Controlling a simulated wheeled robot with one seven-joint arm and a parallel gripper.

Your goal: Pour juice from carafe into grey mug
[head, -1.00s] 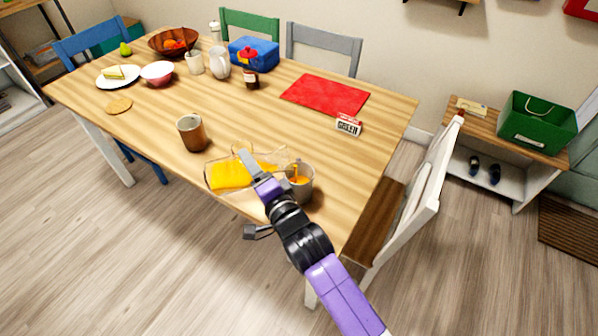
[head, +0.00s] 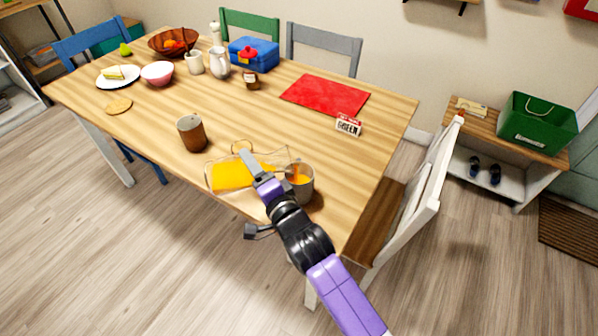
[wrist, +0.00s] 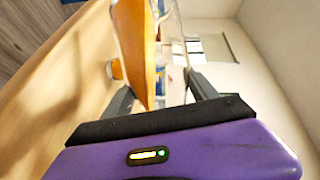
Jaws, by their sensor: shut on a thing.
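My gripper (head: 257,172) is shut on the clear carafe (head: 228,176), which is tipped on its side above the near edge of the table, its mouth to the right. Orange juice lies along the carafe's lower side, and an orange stream runs at its mouth into the grey mug (head: 302,188). The mug stands upright at the near right edge, partly behind my gripper, with orange juice showing inside. In the wrist view, the carafe (wrist: 138,45) with its juice is close up between the fingers.
A brown and grey cup (head: 192,133) stands left of the carafe. A red mat (head: 325,95) and a small sign block (head: 348,125) lie farther back. A white chair (head: 425,190) is at the table's right. Table space between cup and mat is clear.

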